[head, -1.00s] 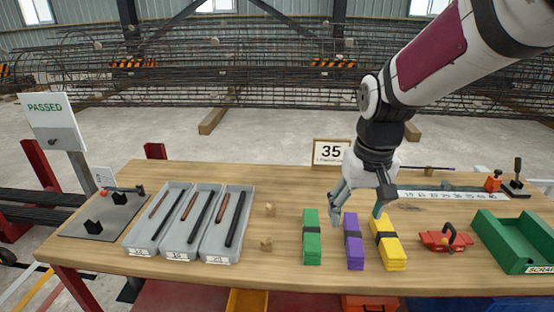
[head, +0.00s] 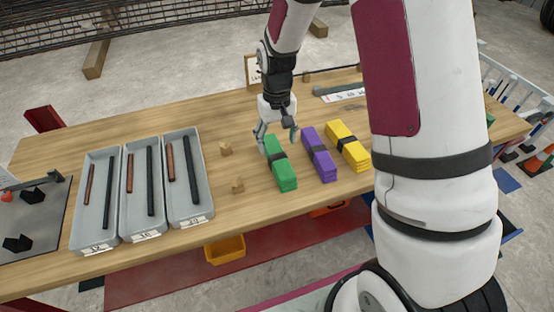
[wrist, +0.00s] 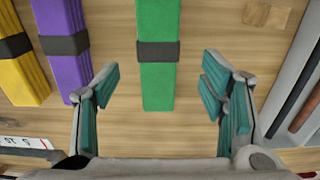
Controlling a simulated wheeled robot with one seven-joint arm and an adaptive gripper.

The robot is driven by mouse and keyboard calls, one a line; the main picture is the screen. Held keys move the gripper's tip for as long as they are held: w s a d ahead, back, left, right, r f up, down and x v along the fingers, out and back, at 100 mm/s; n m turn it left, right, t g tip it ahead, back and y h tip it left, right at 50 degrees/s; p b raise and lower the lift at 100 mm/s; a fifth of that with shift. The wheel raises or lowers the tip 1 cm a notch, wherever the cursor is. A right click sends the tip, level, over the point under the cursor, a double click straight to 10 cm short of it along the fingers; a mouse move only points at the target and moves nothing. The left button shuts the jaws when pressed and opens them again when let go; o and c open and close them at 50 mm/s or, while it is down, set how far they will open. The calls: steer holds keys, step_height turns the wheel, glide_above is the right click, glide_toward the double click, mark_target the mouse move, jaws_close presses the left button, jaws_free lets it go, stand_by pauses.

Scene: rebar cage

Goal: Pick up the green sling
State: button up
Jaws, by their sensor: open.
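The green sling (head: 284,174) lies folded on the wooden table with a dark band around its middle. In the wrist view the green sling (wrist: 158,85) runs up the picture between the fingers. My gripper (head: 276,138) is open above the table at the far end of the green sling. In the wrist view my open gripper (wrist: 160,85) has a teal-padded finger on each side of the sling, with gaps on both sides. Nothing is held.
The purple sling (head: 324,166) and the yellow sling (head: 355,156) lie to the right of the green one. Bare table (head: 185,113) lies behind the trays.

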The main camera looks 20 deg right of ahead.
mark_target(278, 156)
steer(key=shift+s+d+f+p, duration=0.1)
steer(key=shift+f+p, duration=0.25)
steer(key=shift+f, duration=3.45)
jaws_close()
